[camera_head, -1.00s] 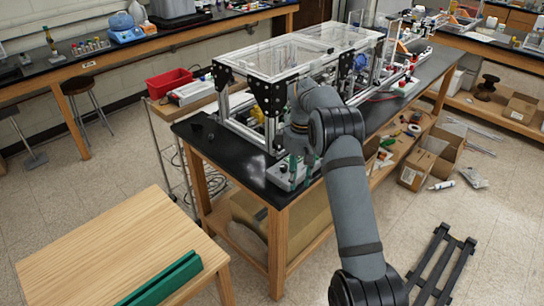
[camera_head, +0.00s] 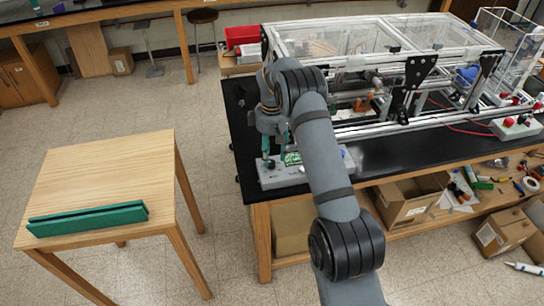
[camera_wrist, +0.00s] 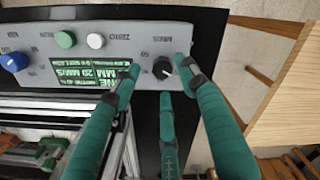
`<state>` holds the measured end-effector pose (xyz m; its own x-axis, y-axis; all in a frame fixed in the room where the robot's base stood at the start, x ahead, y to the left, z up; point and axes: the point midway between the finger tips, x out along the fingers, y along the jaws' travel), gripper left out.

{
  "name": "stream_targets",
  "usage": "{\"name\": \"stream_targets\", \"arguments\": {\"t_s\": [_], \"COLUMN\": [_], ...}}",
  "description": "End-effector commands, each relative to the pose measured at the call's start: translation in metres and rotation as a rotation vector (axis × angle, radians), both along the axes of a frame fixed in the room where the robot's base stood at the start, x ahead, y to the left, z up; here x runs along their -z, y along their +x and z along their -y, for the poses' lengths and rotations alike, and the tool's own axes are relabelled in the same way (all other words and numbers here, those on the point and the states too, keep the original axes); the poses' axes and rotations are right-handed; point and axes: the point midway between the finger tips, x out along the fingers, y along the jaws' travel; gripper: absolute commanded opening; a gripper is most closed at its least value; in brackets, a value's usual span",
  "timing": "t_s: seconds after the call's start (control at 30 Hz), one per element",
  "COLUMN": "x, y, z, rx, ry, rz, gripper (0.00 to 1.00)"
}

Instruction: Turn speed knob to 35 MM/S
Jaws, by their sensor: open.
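The grey control box (camera_head: 268,180) sits at the near left corner of the black bench. In the wrist view the box (camera_wrist: 200,38) shows a black knob with a white pointer mark (camera_wrist: 163,68), labelled SPEED as far as I can tell. Its green display (camera_wrist: 90,72) seems to read 20 MM/S. My gripper (camera_wrist: 160,76) is open, with green fingers spread around the black knob. Whether any fingertip touches it is unclear. In the head view my gripper (camera_head: 279,146) is over the box, partly hidden by my arm.
The box also has a blue knob (camera_wrist: 14,60), a green button (camera_wrist: 65,39) and a white button (camera_wrist: 96,41). The extrusion frame (camera_head: 400,70) stands behind on the bench. A wooden table (camera_head: 110,175) with a green bar (camera_head: 88,219) stands at left, with open floor between.

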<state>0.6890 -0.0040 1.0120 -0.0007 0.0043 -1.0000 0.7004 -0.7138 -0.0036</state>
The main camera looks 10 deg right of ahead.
Motion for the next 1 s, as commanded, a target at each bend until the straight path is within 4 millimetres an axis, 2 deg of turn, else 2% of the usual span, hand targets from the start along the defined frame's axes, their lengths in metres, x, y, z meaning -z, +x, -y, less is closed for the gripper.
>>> {"name": "stream_targets", "arguments": {"t_s": [0.23,0.57,1.0], "x": [0.026,0.030,0.030], "y": [0.000,0.000,0.000], "z": [-0.001,0.000,0.000], "rx": [-0.001,0.001,0.000], "ry": [0.001,0.000,0.001], "rz": [-0.001,0.001,0.001], "gripper": [0.43,0.43,0.17]}}
